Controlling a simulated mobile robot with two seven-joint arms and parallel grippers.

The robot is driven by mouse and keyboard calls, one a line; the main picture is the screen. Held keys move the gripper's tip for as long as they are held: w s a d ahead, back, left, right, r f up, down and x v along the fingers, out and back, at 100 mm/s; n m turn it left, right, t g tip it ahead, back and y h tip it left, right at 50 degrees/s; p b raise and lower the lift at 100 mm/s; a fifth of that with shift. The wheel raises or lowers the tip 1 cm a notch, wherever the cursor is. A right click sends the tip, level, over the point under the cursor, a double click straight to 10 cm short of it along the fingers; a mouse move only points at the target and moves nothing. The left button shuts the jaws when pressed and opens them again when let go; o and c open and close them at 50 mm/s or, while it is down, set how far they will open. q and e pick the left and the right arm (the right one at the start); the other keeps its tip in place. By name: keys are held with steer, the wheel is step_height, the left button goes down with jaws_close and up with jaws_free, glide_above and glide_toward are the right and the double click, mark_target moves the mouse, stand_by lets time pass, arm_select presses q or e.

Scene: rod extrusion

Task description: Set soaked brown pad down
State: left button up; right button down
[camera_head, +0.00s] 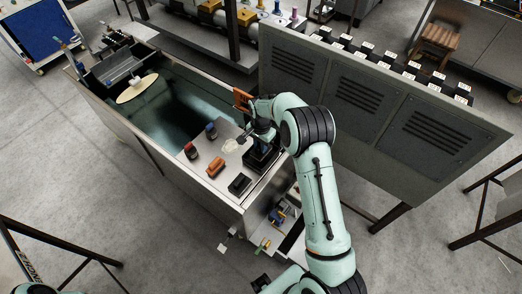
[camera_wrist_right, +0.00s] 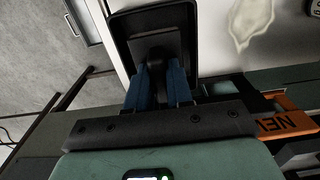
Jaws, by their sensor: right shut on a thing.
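My right gripper (camera_head: 262,143) reaches down over a black tray (camera_head: 265,166) at the near right end of the steel bench top. In the right wrist view its two blue fingers (camera_wrist_right: 160,88) are shut on a dark thing (camera_wrist_right: 158,55), most likely the brown pad; its colour is too dark to be sure. The held thing is over or inside the black tray (camera_wrist_right: 188,22); I cannot tell whether it touches the tray floor. My left gripper is not in view.
A pale wet patch (camera_head: 230,146) lies beside the tray. A dark water tank (camera_head: 180,100) extends behind. A grey vented panel (camera_head: 365,110) stands right.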

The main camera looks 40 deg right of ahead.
steer(key=shift+f, duration=1.8)
steer(key=shift+f, duration=0.15)
steer(key=c, duration=1)
jaws_free()
step_height(320, 180, up, 12)
steer(key=shift+r, duration=0.15)
